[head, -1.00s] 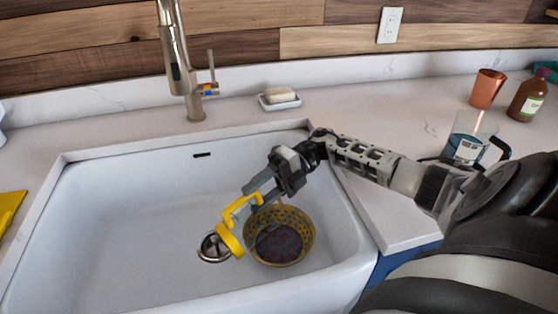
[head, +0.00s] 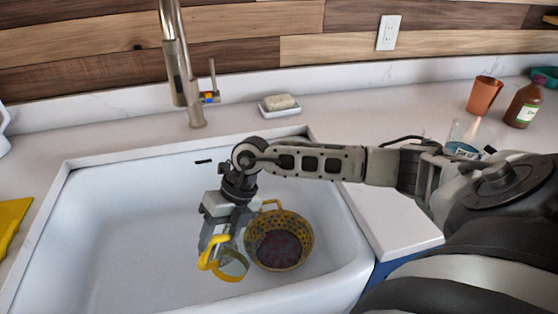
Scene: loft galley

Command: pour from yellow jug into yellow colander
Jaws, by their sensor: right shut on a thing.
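The yellow colander (head: 300,225) stands in the sink, with dark reddish contents covering its bottom. My right gripper (head: 222,238) is over the sink, just left of the colander, and points down. It is shut on the yellow jug (head: 208,262), a small see-through vessel with yellow parts. The jug shows at the colander's left side, partly hidden by the gripper; its exact tilt and whether anything is left in it I cannot tell. No stream is visible between jug and colander. My left gripper is not in view.
The white sink (head: 120,215) is otherwise clear on its left. A tall faucet (head: 180,70) and a soap dish (head: 280,108) stand behind it. A glass jug (head: 468,135), copper cup (head: 484,95) and brown bottle (head: 524,103) stand at right. A yellow item (head: 12,220) lies far left.

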